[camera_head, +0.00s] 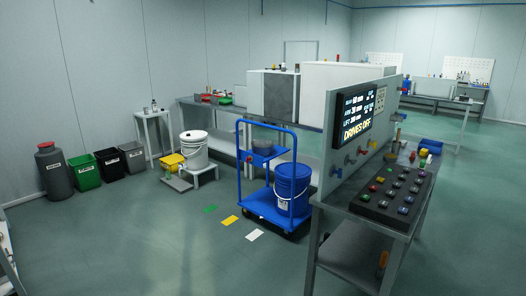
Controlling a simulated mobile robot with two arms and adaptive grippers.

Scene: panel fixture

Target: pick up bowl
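Neither of my grippers shows in the head view.
A blue bucket (293,188) stands on the cart's lower deck. A control panel desk (393,190) with a screen fills the right. A white bucket (195,150) on a stool and several bins (85,172) stand left. The floor in front at left is clear.

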